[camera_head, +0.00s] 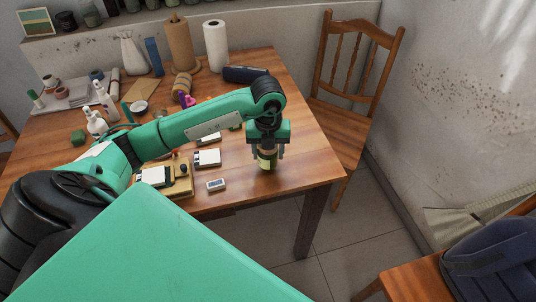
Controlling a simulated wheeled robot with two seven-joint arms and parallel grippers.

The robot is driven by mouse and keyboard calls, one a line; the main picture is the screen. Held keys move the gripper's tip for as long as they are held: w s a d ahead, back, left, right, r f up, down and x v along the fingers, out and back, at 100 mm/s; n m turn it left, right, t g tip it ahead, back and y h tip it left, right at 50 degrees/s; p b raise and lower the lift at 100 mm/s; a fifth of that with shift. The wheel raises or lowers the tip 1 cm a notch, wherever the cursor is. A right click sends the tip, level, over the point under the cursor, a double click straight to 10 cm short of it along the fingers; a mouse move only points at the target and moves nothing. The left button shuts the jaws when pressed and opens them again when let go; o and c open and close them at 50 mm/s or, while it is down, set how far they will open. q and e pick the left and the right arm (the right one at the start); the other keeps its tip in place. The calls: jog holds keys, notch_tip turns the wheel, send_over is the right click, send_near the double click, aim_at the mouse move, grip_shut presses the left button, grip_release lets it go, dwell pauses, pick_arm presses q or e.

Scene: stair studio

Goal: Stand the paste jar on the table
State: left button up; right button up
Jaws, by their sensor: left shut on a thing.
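The paste jar (267,161) is a small dark-topped jar with a pale green-yellow label. It is upright at the right part of the wooden table (305,175), between the fingers of my left gripper (267,152). My left gripper points down and is shut on the jar. The jar's lower end shows below the fingers; I cannot tell whether it touches the table top. My right gripper is not in view.
Bottles, a paper towel roll (215,46) and a dark cylinder (245,74) stand or lie farther back. A wooden chair (345,95) is at the right. The table's right corner is clear.

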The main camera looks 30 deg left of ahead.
pick_arm(q)
notch_tip(320, 180, down, 2)
jog(key=shift+f, duration=0.1)
jog(key=o, duration=1.2)
